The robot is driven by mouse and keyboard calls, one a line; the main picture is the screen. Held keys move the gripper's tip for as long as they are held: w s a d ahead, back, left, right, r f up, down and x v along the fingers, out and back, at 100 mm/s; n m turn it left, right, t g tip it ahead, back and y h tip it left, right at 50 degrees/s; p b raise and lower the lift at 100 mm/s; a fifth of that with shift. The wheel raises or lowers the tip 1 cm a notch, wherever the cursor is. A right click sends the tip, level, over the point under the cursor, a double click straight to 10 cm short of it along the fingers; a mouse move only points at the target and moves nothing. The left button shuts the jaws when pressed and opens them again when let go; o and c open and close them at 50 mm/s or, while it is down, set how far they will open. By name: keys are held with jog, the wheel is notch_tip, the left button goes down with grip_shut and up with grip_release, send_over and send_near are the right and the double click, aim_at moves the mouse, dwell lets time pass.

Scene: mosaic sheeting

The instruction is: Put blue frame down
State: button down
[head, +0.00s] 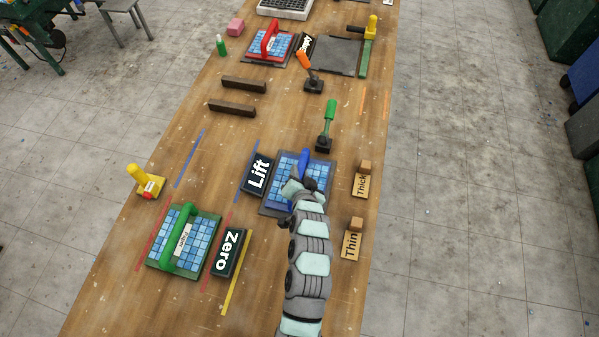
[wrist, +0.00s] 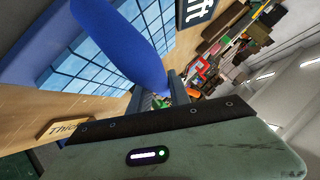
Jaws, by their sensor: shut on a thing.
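The blue frame's raised handle (head: 304,160) stands over a blue tiled panel (head: 287,167) near the middle of the bench. My gripper (head: 301,184) is shut on the blue handle, and my arm hides the near part of the frame. In the wrist view the blue handle (wrist: 120,45) is large and close, with the blue tiles (wrist: 85,70) behind it. A dark grey slab (head: 268,208) shows around the tiles. I cannot tell whether the frame touches the slab.
A "Lift" sign (head: 257,173) lies close on the left. "Thick" (head: 361,184) and "Thin" (head: 351,245) blocks lie right. A green-handled frame (head: 184,239) and "Zero" sign (head: 228,252) are lower left. A green-handled tool (head: 328,125) stands just beyond. A red-handled frame (head: 269,42) is farther.

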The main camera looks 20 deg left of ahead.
jog(key=shift+f, duration=0.2)
jog(key=c, duration=1.2)
grip_release()
jog(key=shift+r, duration=0.1)
jog(key=shift+r, duration=0.15)
jog(key=b+v, duration=0.2)
jog(key=v, duration=1)
